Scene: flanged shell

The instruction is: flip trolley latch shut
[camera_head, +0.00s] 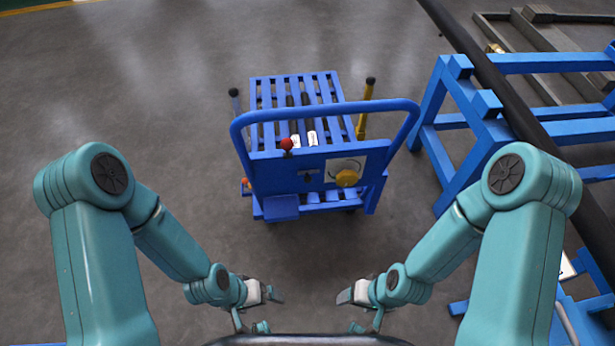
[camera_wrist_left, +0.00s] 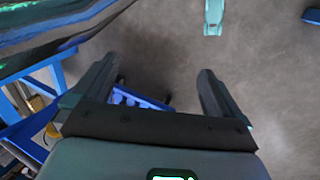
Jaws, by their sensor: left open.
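A blue trolley (camera_head: 278,203) with a slatted deck and a looped push handle stands on the floor ahead of me. Its upright panel carries a red ball-topped lever (camera_head: 286,145) and a yellow round knob (camera_head: 347,178) on a pale plate. I cannot tell for sure which part is the latch. My left gripper (camera_head: 278,294) is open and empty, low in front of the trolley and apart from it; its two spread fingers show in the left wrist view (camera_wrist_left: 155,90). My right gripper (camera_head: 342,297) faces it from the right; its jaw gap is unclear.
A blue stand (camera_head: 477,117) bearing a long dark pipe (camera_head: 484,66) is to the right of the trolley. Grey metal framing (camera_head: 555,60) lies behind it. A yellow post (camera_head: 364,110) rises at the trolley's right side. The floor left of the trolley is clear.

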